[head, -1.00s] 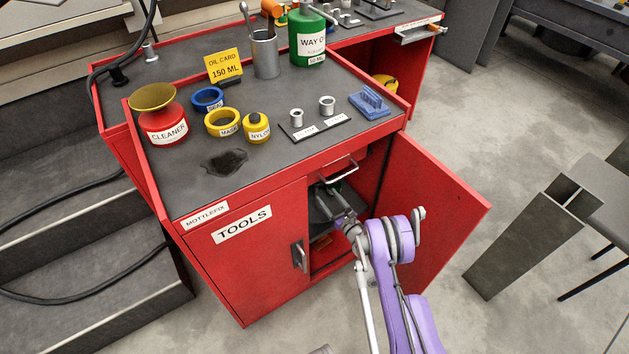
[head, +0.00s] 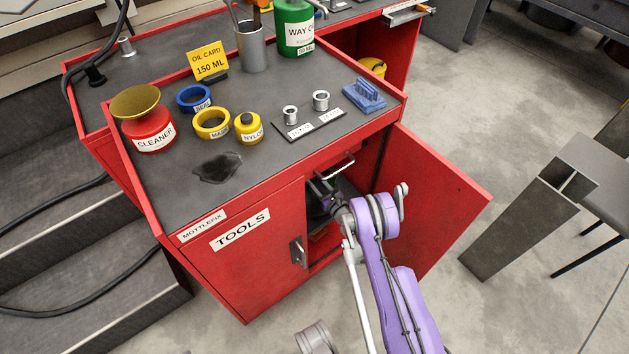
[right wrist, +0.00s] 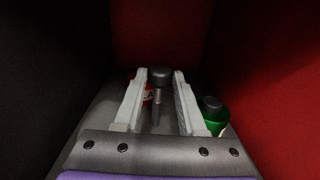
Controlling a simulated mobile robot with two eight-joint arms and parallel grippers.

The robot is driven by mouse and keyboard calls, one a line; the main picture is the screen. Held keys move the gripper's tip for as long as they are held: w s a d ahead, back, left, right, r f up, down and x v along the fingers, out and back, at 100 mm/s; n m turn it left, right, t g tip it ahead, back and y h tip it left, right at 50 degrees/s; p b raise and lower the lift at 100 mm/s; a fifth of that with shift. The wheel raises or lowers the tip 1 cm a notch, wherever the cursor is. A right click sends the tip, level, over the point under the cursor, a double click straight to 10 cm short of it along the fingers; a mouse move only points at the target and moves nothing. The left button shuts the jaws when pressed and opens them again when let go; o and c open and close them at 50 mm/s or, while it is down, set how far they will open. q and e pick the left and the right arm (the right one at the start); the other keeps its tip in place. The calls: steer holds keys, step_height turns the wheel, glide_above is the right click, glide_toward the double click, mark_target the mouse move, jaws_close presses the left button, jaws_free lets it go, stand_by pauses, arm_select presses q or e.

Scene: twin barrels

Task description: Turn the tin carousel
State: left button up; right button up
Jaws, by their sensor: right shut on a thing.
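My right arm reaches into the open side of the red tools cabinet (head: 220,275); in the head view its gripper (head: 322,188) is partly hidden inside. In the right wrist view the gripper (right wrist: 161,73) has its fingers on either side of a dark knob on a post (right wrist: 160,76), shut on it. This looks like the tin carousel's handle; the rest of the carousel is mostly hidden. A green tin with a dark cap (right wrist: 212,112) stands right of the fingers. A red tin (right wrist: 148,93) shows partly behind the left finger. My left gripper is out of view.
The right door (head: 435,205) stands open beside my arm; the left door is closed. The worktop (head: 250,185) holds a cleaner tin (head: 150,130), tape rolls, an oil card (head: 208,62) and a green can (head: 293,30). Grey furniture (head: 535,215) stands at the right.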

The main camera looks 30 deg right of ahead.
jaws_close()
stand_by(0.8)
